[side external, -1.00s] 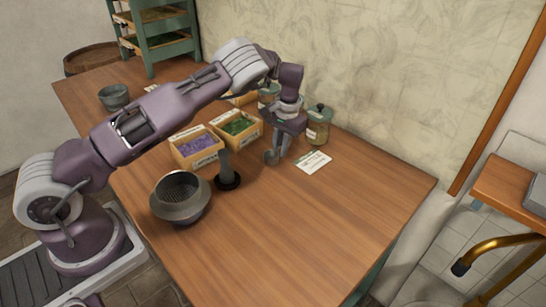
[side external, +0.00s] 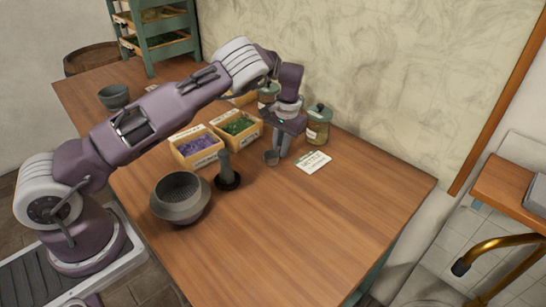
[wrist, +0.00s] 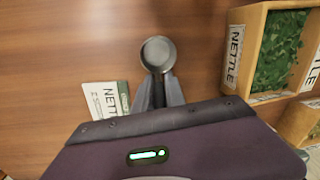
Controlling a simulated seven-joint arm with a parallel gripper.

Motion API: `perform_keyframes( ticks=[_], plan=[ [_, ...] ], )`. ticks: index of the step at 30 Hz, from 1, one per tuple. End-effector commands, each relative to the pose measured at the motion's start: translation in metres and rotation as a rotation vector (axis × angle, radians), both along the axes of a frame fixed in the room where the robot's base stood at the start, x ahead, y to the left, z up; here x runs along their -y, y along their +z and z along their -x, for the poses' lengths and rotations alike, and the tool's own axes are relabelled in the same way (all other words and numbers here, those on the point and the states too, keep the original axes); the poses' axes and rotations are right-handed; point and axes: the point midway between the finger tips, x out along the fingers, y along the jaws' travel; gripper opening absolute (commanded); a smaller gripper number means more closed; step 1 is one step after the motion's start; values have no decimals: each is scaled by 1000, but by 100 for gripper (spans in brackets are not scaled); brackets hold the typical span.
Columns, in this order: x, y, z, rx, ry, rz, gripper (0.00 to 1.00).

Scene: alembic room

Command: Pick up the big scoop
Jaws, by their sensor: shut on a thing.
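A small grey metal scoop (side external: 271,158) is at the right of the small crates, its round bowl facing up. In the wrist view its bowl (wrist: 158,53) sticks out ahead of my fingers. My gripper (side external: 281,154) points down and is shut on the scoop's handle, which the fingers mostly hide; they also show in the wrist view (wrist: 159,90). The scoop is at or very near the table top; I cannot tell whether it touches. No second scoop is clearly visible.
A nettle card (side external: 313,162) lies just right of my gripper, with a lidded jar (side external: 318,125) behind. A crate of green leaves (side external: 258,135), a crate of purple flowers (side external: 182,160), a dark upright tool (side external: 226,170) and a sieve bowl (side external: 180,214) stand left. The front right table is clear.

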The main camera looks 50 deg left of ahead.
Motion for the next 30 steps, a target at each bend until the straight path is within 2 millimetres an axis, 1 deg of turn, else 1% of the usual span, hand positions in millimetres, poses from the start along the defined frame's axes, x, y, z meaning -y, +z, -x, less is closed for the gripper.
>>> perform_keyframes(
  ticks=[8, 10, 11, 14, 15, 18, 21, 25, 30],
  plan=[
    [0, 0, 0, 0, 0, 0, 0],
    [0, 4, -1, 2, 0, 1, 0],
    [0, 9, -1, 3, 0, 0, 0],
    [0, 32, -1, 6, 0, 2, 0],
    [0, 43, -2, 6, -1, 2, 0],
    [0, 68, -1, 5, -1, 0, 0],
    [0, 88, -1, 3, 0, 0, 0],
    [0, 99, 0, 1, -1, 0, 0],
    [0, 101, 0, 0, 0, 0, 0]
  ],
)
